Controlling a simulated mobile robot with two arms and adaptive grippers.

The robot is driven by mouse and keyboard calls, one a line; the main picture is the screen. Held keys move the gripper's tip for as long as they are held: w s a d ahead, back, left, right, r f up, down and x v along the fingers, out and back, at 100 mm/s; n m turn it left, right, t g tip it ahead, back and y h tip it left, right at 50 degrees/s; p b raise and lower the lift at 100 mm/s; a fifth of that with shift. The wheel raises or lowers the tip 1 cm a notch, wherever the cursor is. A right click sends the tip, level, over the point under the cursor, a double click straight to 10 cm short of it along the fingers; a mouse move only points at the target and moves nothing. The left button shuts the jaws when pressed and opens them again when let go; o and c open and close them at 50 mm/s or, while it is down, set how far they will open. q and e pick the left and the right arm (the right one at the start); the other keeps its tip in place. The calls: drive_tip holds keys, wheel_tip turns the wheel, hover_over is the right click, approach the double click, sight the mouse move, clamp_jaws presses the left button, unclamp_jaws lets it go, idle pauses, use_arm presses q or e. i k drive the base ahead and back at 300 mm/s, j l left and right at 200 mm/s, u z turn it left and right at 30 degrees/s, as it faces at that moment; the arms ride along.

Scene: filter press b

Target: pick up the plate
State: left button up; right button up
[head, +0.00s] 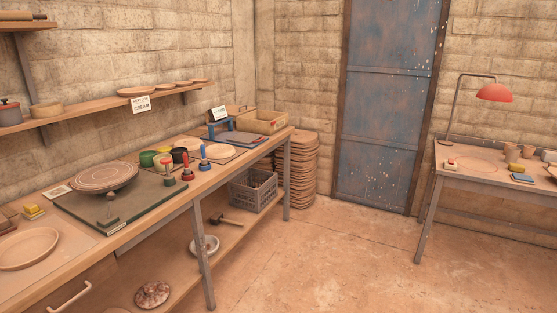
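A large round tan plate (28,250) lies on the left workbench at the lower left. Another round brownish plate-like disc (104,176), with rings on its face, sits raised over a dark green board (148,204) on the same bench. Several small dishes (135,92) stand on the wall shelf. I cannot tell which of these the task means. Neither of my grippers is in view.
The workbench (122,236) also carries stamps (186,168), coloured pots and a blue press (226,126). A grey crate (252,190) and hammer (228,219) are below. A table with a red lamp (494,92) stands right. The middle floor is clear.

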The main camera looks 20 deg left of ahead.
sight(23, 249)
drive_tip(key=i+u, duration=0.5)
drive_tip(key=i+l+u, duration=0.15)
drive_tip(key=i+u, duration=0.35)
drive_tip(key=i+l+u, duration=0.3)
drive_tip(key=u, duration=0.2)
drive_tip(key=i+l+u, duration=0.5)
drive_tip(key=k, duration=0.1)
